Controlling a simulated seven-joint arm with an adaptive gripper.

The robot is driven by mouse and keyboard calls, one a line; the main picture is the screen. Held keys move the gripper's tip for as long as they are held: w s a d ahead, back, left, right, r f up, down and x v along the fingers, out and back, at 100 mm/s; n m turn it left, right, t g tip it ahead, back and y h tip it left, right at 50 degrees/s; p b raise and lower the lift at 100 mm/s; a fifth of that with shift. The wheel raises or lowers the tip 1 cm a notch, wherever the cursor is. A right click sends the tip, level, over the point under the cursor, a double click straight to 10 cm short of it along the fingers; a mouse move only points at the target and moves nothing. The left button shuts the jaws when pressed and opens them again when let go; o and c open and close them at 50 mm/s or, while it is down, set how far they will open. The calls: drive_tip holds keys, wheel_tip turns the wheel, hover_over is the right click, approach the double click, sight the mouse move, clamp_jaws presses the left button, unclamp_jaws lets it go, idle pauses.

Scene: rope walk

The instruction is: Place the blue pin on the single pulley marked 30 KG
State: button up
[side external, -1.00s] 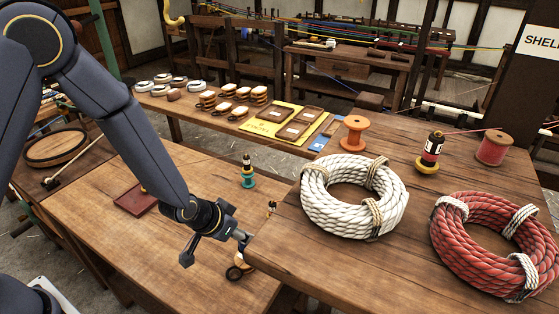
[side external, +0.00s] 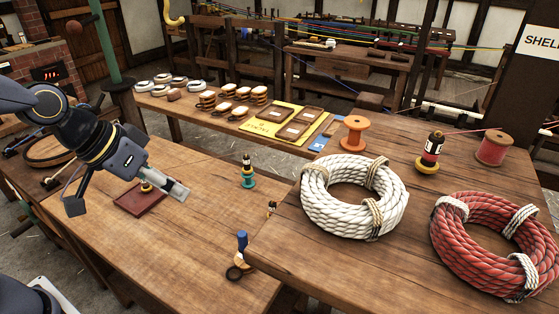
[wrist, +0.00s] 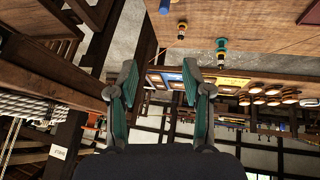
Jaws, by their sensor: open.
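The blue pin (side external: 242,240) stands roughly upright at the pulley (side external: 236,271), a small dark and tan piece near the front of the lower table. The pin overlaps the pulley's top in the side view; I cannot tell how deep it sits. No 30 KG mark is legible. My gripper (side external: 180,191) is open and empty, up and to the left of the pin, in front of the dark red tray (side external: 128,204). In the wrist view my gripper (wrist: 156,78) has its teal fingers spread with nothing between them. The blue pin (wrist: 164,6) is at the top edge there.
A teal-based stack (side external: 248,178) stands near the lower table's back edge. The raised table at right carries a white rope coil (side external: 318,214), a red rope coil (side external: 448,240) and an orange spool (side external: 354,135). The lower table's middle is clear.

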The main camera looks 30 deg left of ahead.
drive_tip(key=s+a+r+n+y, duration=0.1)
drive_tip(key=s+a+r+y, duration=0.2)
drive_tip(key=s+a+r, duration=0.2)
drive_tip(key=s+a, duration=0.3)
drive_tip(key=shift+s+r, duration=0.2)
drive_tip(key=shift+s, duration=0.1)
idle(0.6)
